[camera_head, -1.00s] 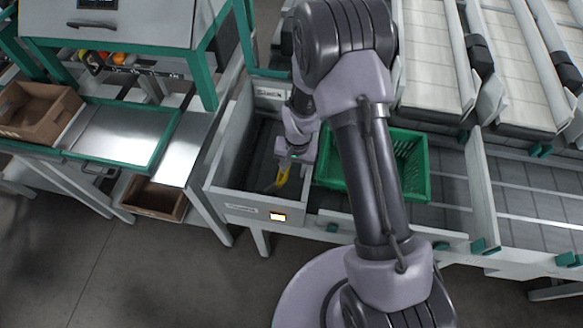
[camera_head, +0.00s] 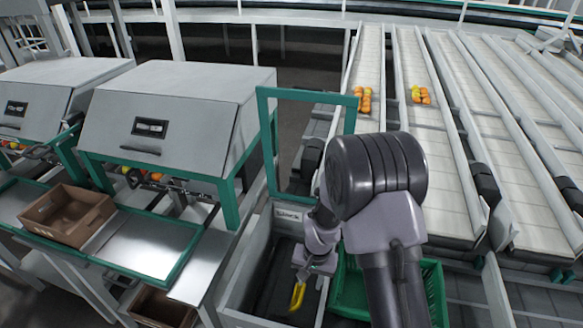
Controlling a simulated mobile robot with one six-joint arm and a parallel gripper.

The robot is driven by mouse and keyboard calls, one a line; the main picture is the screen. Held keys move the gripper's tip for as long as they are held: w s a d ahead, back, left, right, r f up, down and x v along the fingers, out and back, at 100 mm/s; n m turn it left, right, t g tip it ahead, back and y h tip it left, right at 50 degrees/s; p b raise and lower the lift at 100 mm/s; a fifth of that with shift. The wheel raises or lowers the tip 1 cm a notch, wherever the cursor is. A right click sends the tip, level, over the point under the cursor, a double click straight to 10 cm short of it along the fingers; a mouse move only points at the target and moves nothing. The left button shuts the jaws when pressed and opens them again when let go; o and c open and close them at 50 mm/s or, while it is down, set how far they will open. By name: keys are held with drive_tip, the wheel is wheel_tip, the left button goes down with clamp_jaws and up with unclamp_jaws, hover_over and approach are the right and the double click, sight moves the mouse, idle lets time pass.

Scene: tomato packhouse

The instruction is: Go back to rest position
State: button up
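My arm reaches up from the bottom right of the head view and bends down over a grey-walled bin (camera_head: 246,262). My gripper (camera_head: 298,286) is at the bin's inside, with a yellow part (camera_head: 297,297) at its tip. I cannot tell whether that yellow part is a finger or a held thing, and the gap between the fingers does not show. A green crate (camera_head: 436,290) stands right of the bin, partly hidden behind my arm.
A brown cardboard box (camera_head: 68,214) sits on a green-framed table at left. Grey cabinets (camera_head: 170,115) stand behind it. A green upright frame (camera_head: 268,140) rises beside the bin. Sloping conveyor lanes (camera_head: 440,150) at right carry orange and yellow tomatoes (camera_head: 363,98).

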drive_tip(key=s+r+t, duration=0.1)
drive_tip(key=s+r, duration=0.1)
drive_tip(key=r, duration=0.8)
drive_tip(key=s+r+t, duration=0.1)
drive_tip(key=s+r, duration=0.1)
drive_tip(key=r, duration=0.9)
drive_tip(key=s+r+t, duration=0.1)
drive_tip(key=s+r, duration=0.5)
drive_tip(key=s, duration=0.2)
drive_tip(key=s+r+t+y, duration=0.1)
drive_tip(key=s+r+t, duration=0.1)
drive_tip(key=s+r, duration=0.4)
drive_tip(key=s, duration=0.3)
drive_tip(key=shift+s+d+r, duration=0.2)
drive_tip(key=shift+d+r, duration=0.1)
drive_tip(key=shift+r, duration=0.1)
